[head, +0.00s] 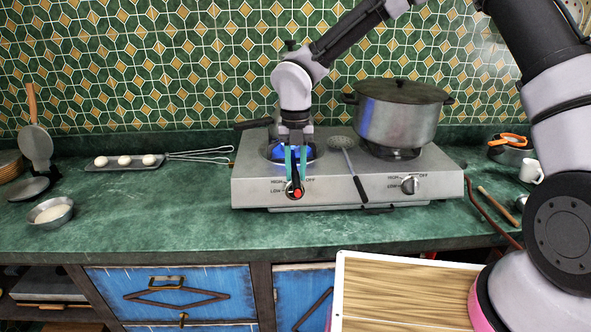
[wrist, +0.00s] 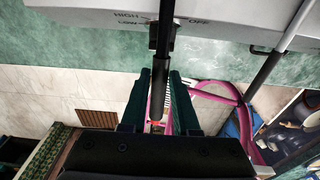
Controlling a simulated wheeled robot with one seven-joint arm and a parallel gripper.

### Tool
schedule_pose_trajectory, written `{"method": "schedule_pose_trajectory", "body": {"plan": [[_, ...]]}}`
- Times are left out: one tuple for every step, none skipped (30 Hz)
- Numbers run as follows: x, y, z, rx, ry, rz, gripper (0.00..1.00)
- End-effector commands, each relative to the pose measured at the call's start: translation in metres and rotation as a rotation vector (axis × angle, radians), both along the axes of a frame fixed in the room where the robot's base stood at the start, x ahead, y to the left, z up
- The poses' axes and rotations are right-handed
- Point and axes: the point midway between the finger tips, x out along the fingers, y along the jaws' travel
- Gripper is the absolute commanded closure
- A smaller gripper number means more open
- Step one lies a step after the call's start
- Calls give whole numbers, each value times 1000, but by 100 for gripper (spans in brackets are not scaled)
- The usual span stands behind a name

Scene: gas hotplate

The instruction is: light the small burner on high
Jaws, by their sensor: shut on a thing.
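A steel gas hotplate (head: 335,190) stands on the green counter. Its left burner (head: 268,148) is largely hidden by my gripper; blue shows there, but I cannot tell whether it is flame. The left knob (head: 289,188) is partly hidden, so its setting is unclear. My gripper (head: 296,180) points down in front of this knob, its teal fingers shut on a slim black stick with a red end (head: 298,193). In the wrist view the black stick (wrist: 161,70) runs between the fingers (wrist: 158,110) and past the HIGH, LOW and OFF marks. The right knob (head: 409,185) is clear.
A large lidded pot (head: 397,112) stands on the right burner. A skimmer (head: 345,152) lies across the hotplate between the burners, its dark handle hanging over the front. A tray of eggs (head: 125,162) and a bowl (head: 50,212) are left. A white mug (head: 531,171) is right.

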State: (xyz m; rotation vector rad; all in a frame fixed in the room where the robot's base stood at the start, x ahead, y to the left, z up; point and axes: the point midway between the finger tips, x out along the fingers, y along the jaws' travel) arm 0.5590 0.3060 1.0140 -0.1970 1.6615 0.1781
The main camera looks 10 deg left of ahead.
Motion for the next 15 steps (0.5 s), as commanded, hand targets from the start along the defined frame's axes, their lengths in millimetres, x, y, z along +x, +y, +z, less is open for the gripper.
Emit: {"method": "schedule_pose_trajectory", "body": {"plan": [[-2,0,0,0,0,1,100],[-4,-1,1,0,0,2,100],[-9,-2,1,1,-1,4,100],[-13,-3,2,1,-1,4,100],[-18,-5,3,-1,-1,3,100],[-25,-6,4,-1,-1,4,100],[-31,-8,4,-1,-1,4,100],[-36,-9,5,0,-1,4,100],[-43,-11,6,-1,-1,4,100],[-48,-12,7,0,-1,3,100],[-54,-13,8,0,-1,4,100],[-60,-15,9,0,-2,4,100],[-66,-16,9,-1,-2,3,100],[-71,-17,10,0,-1,4,100],[-78,-19,11,0,-1,3,100]]}}
